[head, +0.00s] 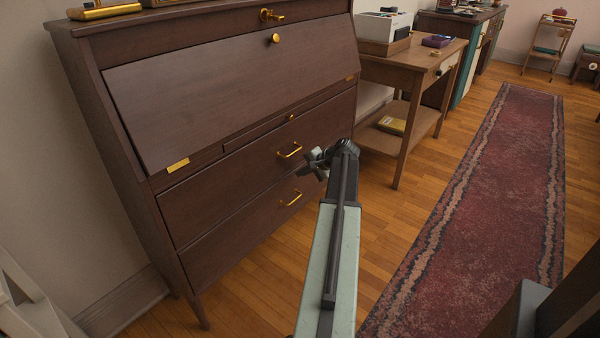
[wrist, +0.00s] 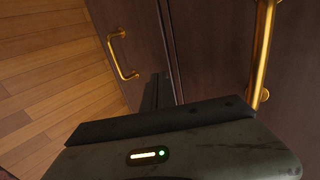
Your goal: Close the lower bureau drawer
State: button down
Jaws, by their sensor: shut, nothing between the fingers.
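The dark wooden bureau (head: 140,195) stands at the left in the head view. Its lower drawer (head: 240,235) has a brass handle (head: 292,198), which also shows at the left of the wrist view (wrist: 124,58). The lower drawer front looks about flush with the upper drawer (head: 225,190). The upper drawer's brass handle (head: 290,150) shows large at the right of the wrist view (wrist: 262,55). My gripper (head: 313,163) is shut and empty, close in front of the drawer fronts near the two handles. I cannot tell whether it touches the wood.
A wooden side table (head: 425,68) with items on it stands right of the bureau. A red runner rug (head: 480,185) lies along the wooden floor at the right. The bureau's slanted flap (head: 230,85) is above the drawers. Bare floor (head: 270,285) lies in front of the bureau.

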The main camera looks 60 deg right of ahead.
jog(key=s+f+p+v, duration=0.1)
jog(key=p+v, duration=0.5)
jog(key=v, duration=0.5)
jog(key=shift+s+r+p, duration=0.15)
jog(key=shift+s+p, duration=0.2)
jog(key=shift+p, duration=0.05)
jog(key=shift+s+a, duration=0.1)
jog(key=shift+a, duration=0.05)
